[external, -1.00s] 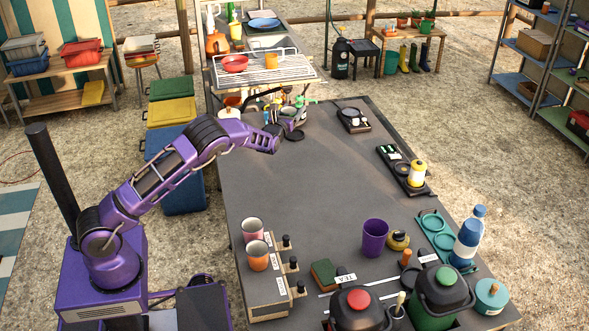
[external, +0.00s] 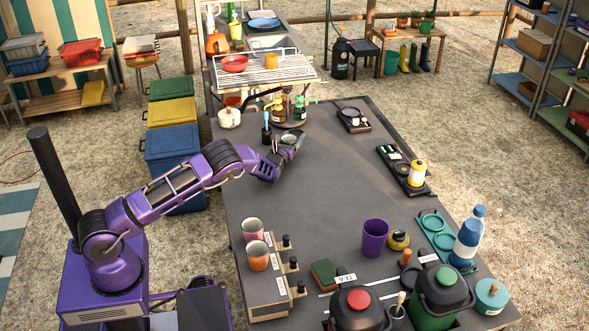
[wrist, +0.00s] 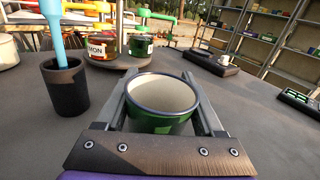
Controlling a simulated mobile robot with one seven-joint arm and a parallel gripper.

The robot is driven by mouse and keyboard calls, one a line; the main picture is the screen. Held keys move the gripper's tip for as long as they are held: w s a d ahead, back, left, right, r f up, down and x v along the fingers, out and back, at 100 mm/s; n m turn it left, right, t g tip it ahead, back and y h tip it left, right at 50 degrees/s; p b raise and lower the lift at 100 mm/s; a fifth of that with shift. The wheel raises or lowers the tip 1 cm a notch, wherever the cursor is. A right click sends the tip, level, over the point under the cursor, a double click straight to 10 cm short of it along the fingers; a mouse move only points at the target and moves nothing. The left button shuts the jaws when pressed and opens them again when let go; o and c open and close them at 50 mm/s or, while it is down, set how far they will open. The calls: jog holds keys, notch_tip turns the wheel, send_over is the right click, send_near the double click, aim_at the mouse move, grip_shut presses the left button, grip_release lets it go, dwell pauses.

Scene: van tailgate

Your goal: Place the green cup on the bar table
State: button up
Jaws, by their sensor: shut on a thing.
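The green cup (wrist: 163,102), with a dark rim and pale inside, sits upright between the two fingers of my gripper (wrist: 165,108) in the wrist view. My gripper is shut on it. In the external view my gripper (external: 287,147) is at the far left part of the dark grey table (external: 320,200), and the cup (external: 291,138) is mostly hidden by the fingers. I take this table to be the bar table. I cannot tell whether the cup's base touches it.
A dark cup (wrist: 66,90) holding a light-blue stick stands just left of my gripper. A purple cup (external: 375,237) stands nearer the front. The middle of the table is clear.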

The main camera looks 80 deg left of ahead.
jog(key=shift+f, duration=0.2)
jog(key=shift+f, duration=0.15)
jog(key=o, duration=1.4)
jog(key=shift+d, duration=0.1)
jog(key=p+v, duration=0.1)
jog(key=v, duration=1)
jog(key=shift+s+d, duration=0.3)
